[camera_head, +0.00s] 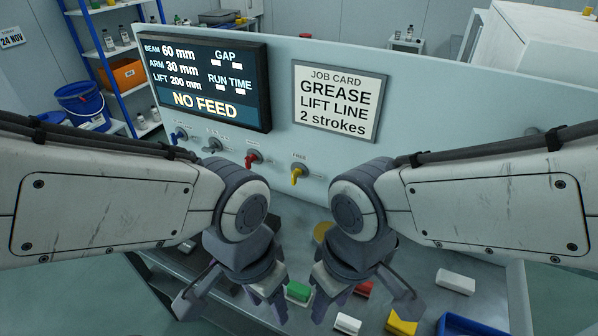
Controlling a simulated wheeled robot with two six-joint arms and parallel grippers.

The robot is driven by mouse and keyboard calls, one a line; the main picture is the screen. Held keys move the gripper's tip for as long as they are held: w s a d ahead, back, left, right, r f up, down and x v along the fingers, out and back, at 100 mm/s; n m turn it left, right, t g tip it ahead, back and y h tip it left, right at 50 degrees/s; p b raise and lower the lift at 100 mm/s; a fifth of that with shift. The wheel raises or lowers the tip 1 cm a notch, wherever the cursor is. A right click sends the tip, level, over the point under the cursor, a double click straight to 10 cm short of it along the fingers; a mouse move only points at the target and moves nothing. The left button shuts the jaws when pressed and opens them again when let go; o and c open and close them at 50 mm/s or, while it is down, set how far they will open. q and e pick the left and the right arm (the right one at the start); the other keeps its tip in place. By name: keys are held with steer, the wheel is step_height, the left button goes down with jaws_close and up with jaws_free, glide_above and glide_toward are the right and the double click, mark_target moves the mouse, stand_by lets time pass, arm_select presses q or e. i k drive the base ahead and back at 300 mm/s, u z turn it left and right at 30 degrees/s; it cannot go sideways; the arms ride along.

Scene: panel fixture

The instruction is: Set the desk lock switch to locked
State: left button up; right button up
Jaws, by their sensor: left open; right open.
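A row of rotary switches sits low on the pale panel (440,110). They are a blue switch (180,134), a grey switch (213,146), a red switch (253,159) and a yellow switch (297,175). The yellow one has a label above it reading FREE; its handle points downward. The other labels are too small to read surely, and no label visibly says desk lock. My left gripper (233,297) is open and empty, below and in front of the switches. My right gripper (363,300) is open and empty, to the right of it. Neither touches a switch.
A display (205,80) reading NO FEED and a job card (338,100) are on the panel. The desk (440,250) below holds several coloured blocks, including a green block (298,292) and a white block (455,282), and a blue tray (465,326). My forearms hide both sides.

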mark_target(298, 172)
steer(key=z, duration=0.5)
steer(key=k, duration=1.05)
steer(key=u, duration=0.65)
steer(key=i, duration=1.35)
steer(key=z, duration=0.4)
